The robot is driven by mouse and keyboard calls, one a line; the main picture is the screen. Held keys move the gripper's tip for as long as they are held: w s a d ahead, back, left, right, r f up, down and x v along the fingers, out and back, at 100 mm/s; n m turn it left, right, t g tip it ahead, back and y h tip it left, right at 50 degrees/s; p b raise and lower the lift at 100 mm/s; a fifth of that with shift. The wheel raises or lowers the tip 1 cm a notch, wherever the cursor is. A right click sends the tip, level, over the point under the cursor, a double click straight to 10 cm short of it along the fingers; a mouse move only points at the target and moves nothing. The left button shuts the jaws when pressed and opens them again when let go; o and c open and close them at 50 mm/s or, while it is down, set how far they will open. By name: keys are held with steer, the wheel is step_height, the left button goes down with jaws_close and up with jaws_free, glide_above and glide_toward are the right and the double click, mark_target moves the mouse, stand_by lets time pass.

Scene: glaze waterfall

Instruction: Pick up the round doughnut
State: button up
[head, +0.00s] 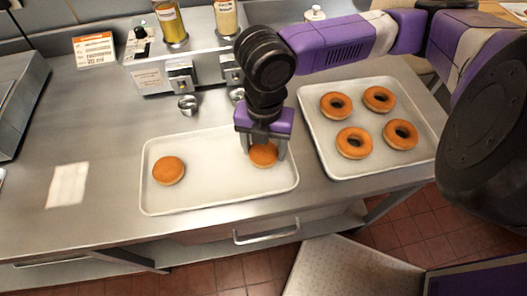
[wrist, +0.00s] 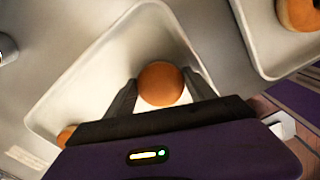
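A round doughnut (head: 263,155) without a hole, golden brown, lies at the right end of the left white tray (head: 215,196). It also shows in the wrist view (wrist: 161,84). My gripper (head: 264,152) is over it, pointing down, with one finger on either side. A second round doughnut (head: 168,171) lies at the tray's left end. It is mostly cut off by my gripper in the wrist view (wrist: 66,136).
Another white tray (head: 322,150) to the right holds several ring doughnuts (head: 354,143). Behind stands a dispenser with two bottles (head: 170,24) and metal spouts (head: 182,78). A white cloth or paper (head: 68,185) lies at left. The left tray's middle is bare.

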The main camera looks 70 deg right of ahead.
steer(key=shift+c, duration=1)
